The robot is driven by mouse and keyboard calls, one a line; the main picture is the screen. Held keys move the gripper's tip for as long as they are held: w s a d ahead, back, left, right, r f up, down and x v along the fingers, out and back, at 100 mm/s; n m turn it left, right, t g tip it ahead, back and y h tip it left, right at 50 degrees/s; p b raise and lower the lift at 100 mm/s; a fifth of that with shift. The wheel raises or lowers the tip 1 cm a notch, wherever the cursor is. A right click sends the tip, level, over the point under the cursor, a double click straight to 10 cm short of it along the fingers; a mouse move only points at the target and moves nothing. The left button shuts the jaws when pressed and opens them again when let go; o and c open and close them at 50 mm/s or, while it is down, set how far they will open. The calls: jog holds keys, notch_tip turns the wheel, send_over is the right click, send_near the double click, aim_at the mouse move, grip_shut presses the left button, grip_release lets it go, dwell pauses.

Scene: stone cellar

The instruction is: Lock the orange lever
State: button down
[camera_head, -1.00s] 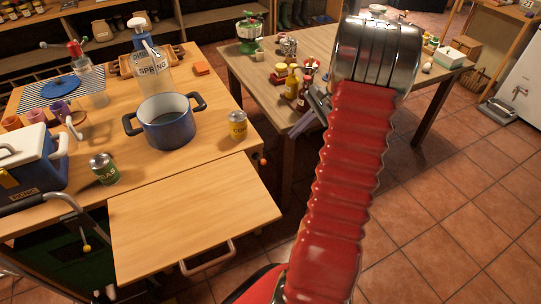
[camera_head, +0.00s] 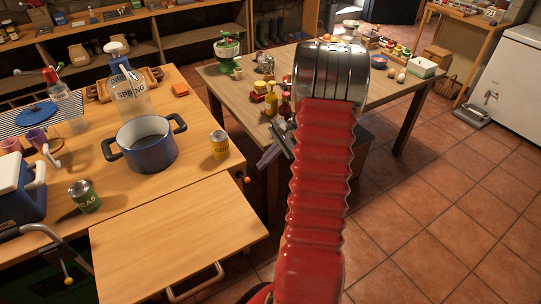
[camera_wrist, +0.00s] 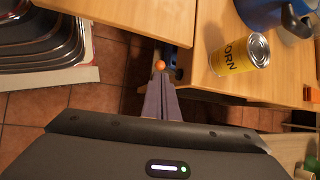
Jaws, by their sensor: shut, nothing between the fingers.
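The orange lever shows as a small orange ball knob (camera_wrist: 160,65) at the edge of the wooden table, in the gap beside the extended board, in the wrist view. In the head view the knob (camera_head: 247,180) is tiny, at the table's right side. Its shaft is mostly hidden, so I cannot tell its position. My gripper (camera_wrist: 160,82) is shut and empty, its grey fingers pointing at the knob. The tips appear just below the knob in the wrist view; I cannot tell whether they touch. In the head view my gripper (camera_head: 268,158) is partly behind my red arm.
A corn can (camera_wrist: 240,54) stands close to the table edge, right of the knob, with a blue pot (camera_head: 147,143) beyond it. The pull-out board (camera_head: 175,240) borders the gap. A second table (camera_head: 225,82) stands behind my arm. Tiled floor (camera_head: 440,200) is free at right.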

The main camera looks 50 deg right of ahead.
aim_at(249, 179)
jog(key=x, duration=0.6)
jog(key=shift+a, duration=0.15)
jog(key=shift+s+f, duration=0.1)
dwell(0.3)
